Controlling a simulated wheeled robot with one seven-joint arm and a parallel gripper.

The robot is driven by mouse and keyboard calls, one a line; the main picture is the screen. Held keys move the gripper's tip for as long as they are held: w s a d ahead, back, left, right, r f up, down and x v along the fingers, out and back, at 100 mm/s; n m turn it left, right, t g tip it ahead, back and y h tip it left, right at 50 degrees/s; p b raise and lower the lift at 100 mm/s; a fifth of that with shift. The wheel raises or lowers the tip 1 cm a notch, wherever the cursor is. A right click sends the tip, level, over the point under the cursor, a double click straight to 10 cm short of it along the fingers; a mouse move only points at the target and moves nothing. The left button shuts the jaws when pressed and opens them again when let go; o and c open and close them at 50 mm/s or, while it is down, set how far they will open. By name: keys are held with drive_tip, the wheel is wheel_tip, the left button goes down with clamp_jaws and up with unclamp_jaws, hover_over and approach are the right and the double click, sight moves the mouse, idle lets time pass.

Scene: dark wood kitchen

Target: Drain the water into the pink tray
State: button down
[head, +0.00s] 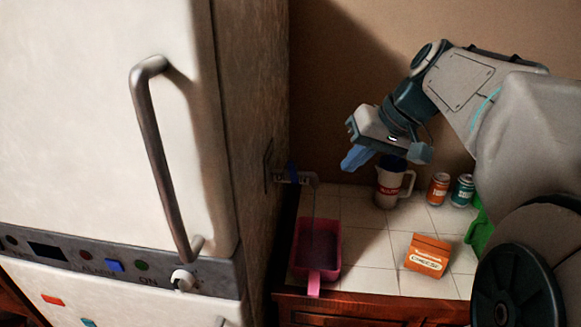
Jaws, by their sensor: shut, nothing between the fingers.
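The pink tray (316,274) sits on the tiled counter at its front left, with its handle pointing to the counter's front edge. Its inside looks dark and greyish; I cannot tell how much water it holds.
The white appliance (80,130) with a long metal handle (153,150) fills the left. A jug (390,187), two cans (438,188) and (462,190), an orange box (428,254) and a green object (479,232) stand on the counter (366,275).

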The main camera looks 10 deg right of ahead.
sight(293, 172)
drive_tip(key=w+a+f+p, duration=0.1)
drive_tip(key=w+a+f, duration=0.5)
drive_tip(key=shift+w+a+n+t+y+p, duration=0.15)
drive_tip(key=shift+w+n+t+y+p, duration=0.15)
drive_tip(key=shift+w+y, duration=0.1)
idle(0.3)
drive_tip(key=shift+s+f, duration=0.1)
